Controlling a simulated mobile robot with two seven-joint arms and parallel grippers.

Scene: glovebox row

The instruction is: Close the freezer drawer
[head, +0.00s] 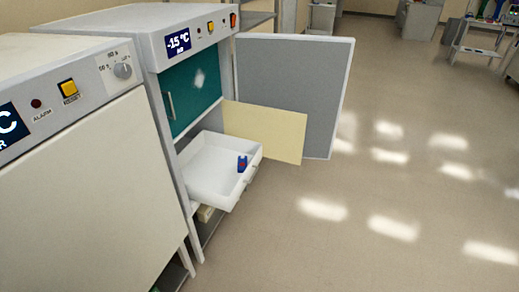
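The white freezer drawer (203,177) is pulled out of the lower part of the freezer (115,20), whose display reads about -15 °C. A small blue and red item (242,164) is in the drawer near its front. A pale handle (251,174) shows on the drawer front. The grey freezer door (290,90) stands wide open to the right. Neither of my grippers is in view.
A teal panel (195,90) with a handle closes the upper compartment. A cream panel (265,130) stands open beside the drawer. Another white cabinet (80,180) fills the near left. The floor (380,190) to the right is clear.

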